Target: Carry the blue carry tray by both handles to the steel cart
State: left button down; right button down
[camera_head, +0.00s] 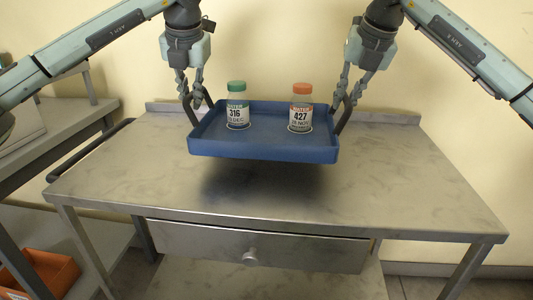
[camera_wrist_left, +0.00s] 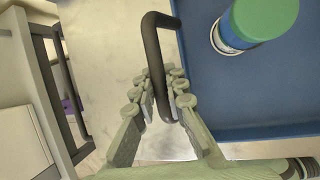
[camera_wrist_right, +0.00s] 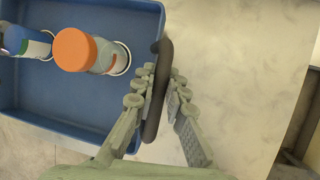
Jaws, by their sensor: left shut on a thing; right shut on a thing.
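The blue carry tray (camera_head: 262,148) hangs level above the steel cart (camera_head: 400,195), with its shadow on the cart top below it. A green-capped bottle (camera_head: 237,108) labelled 316 and an orange-capped bottle (camera_head: 301,110) labelled 427 stand upright in it. My left gripper (camera_head: 192,95) is shut on the tray's left dark handle, which shows in the left wrist view (camera_wrist_left: 151,50). My right gripper (camera_head: 349,95) is shut on the right dark handle, which shows in the right wrist view (camera_wrist_right: 157,95). The tray's underside is hidden.
The cart top is clear around the tray's shadow. The cart has a drawer (camera_head: 258,246) in front and a dark push handle (camera_head: 90,150) at its left. A grey bench (camera_head: 60,125) stands at the left, with an orange bin (camera_head: 40,272) low down. A wall is behind.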

aim_at(194, 116)
pick_arm(q)
jog(key=shift+f, duration=0.2)
pick_arm(e)
jog(key=shift+f, duration=0.15)
